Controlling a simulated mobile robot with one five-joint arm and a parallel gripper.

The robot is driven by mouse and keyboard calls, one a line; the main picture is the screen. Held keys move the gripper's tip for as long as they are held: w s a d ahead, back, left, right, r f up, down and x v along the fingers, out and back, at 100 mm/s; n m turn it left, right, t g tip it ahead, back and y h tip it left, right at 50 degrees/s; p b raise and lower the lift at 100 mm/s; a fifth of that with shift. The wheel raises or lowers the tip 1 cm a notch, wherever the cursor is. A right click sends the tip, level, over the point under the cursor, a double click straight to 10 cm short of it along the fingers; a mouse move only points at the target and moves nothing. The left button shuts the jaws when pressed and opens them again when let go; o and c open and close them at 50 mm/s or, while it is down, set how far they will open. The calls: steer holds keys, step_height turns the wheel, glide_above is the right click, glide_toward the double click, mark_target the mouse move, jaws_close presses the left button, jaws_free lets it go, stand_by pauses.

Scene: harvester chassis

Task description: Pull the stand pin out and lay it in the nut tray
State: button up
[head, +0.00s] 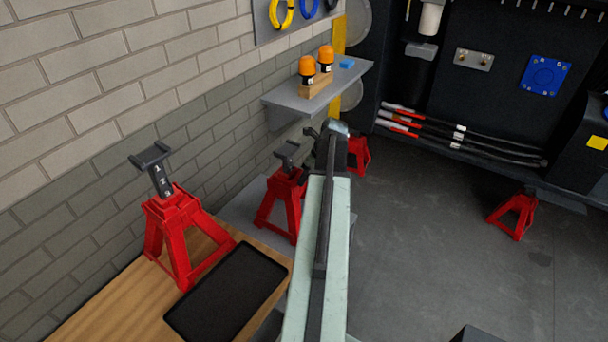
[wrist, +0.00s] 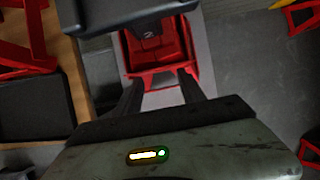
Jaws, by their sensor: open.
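In the wrist view my gripper (wrist: 160,90) is open, with two dark fingers spread and nothing held between them. Ahead of the fingers is a red jack stand (wrist: 160,75) with a dark post marked 2. I cannot make out the stand pin in either view. In the head view a red stand (head: 284,196) stands just left of my arm, which hides part of it. My fingers are not clear there. An empty black tray (head: 228,292), likely the nut tray, lies on the wooden bench and shows at the left of the wrist view (wrist: 32,108).
Another red stand (head: 178,232) with a numbered post stands beside the tray on the bench (head: 105,308). A wall shelf (head: 330,90) holds orange-capped items. More red stands (head: 516,212) stand farther off. Open grey floor (head: 430,230) lies to the right.

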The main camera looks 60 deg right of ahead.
mark_target(301, 195)
steer(key=b+x, duration=0.6)
steer(key=x, duration=0.1)
steer(key=shift+w+f+b, duration=0.1)
steer(key=shift+f+b, duration=0.2)
steer(key=shift+f, duration=0.05)
steer(key=shift+r, duration=0.1)
steer(key=shift+c, duration=0.4)
jaws_close()
